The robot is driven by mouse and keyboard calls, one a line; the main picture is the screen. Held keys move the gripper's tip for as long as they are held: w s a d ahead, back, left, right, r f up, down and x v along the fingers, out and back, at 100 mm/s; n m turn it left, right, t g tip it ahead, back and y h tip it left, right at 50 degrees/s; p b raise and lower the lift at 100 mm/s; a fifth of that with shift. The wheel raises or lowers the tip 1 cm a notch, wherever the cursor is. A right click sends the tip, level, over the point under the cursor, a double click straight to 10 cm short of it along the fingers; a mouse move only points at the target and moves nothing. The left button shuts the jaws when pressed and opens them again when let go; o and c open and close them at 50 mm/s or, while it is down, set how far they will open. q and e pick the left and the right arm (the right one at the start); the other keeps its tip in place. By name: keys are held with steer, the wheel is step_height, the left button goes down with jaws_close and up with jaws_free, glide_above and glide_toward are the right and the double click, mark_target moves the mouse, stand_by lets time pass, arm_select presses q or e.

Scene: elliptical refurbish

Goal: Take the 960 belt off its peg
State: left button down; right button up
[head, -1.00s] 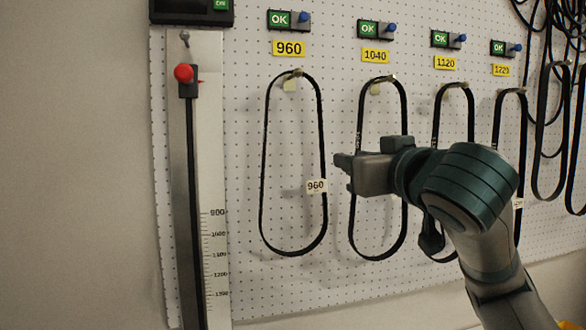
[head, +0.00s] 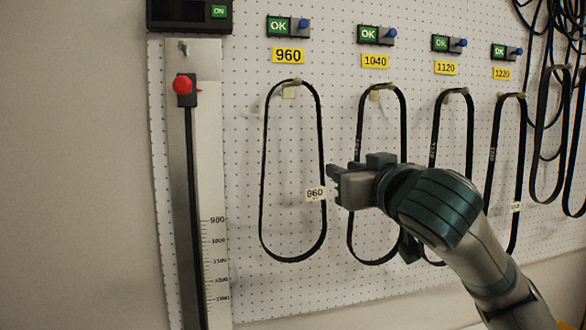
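The 960 belt (head: 264,175) is a long black loop hanging from its peg (head: 297,82) under the yellow 960 label (head: 288,56). A white 960 tag (head: 316,194) sits on its right strand. My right gripper (head: 333,184) is just right of that strand, beside the tag, pointing left. It looks close to the belt, but I cannot tell whether it touches. I cannot clearly see a gap between its fingers. It partly covers the 1040 belt (head: 404,125) behind it. My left gripper is not in view.
The 1120 belt (head: 470,130) and 1220 belt (head: 524,140) hang to the right on the white pegboard, with more belts at the far right. A measuring scale (head: 211,150) with a red knob (head: 182,85) stands left. Bare pegboard lies between scale and 960 belt.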

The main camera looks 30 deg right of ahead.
mark_target(323, 160)
steer(key=p+x, duration=0.6)
steer(key=x, duration=0.3)
steer(key=shift+p, duration=0.3)
steer(key=shift+w+d+r+p, duration=0.1)
steer(key=shift+w+d+p, duration=0.2)
steer(key=shift+w+p, duration=0.4)
steer(key=p+x, duration=0.2)
steer(key=shift+w+d, duration=0.3)
steer(key=shift+w, duration=0.5)
steer(key=shift+s, duration=0.1)
steer(key=shift+c, duration=0.6)
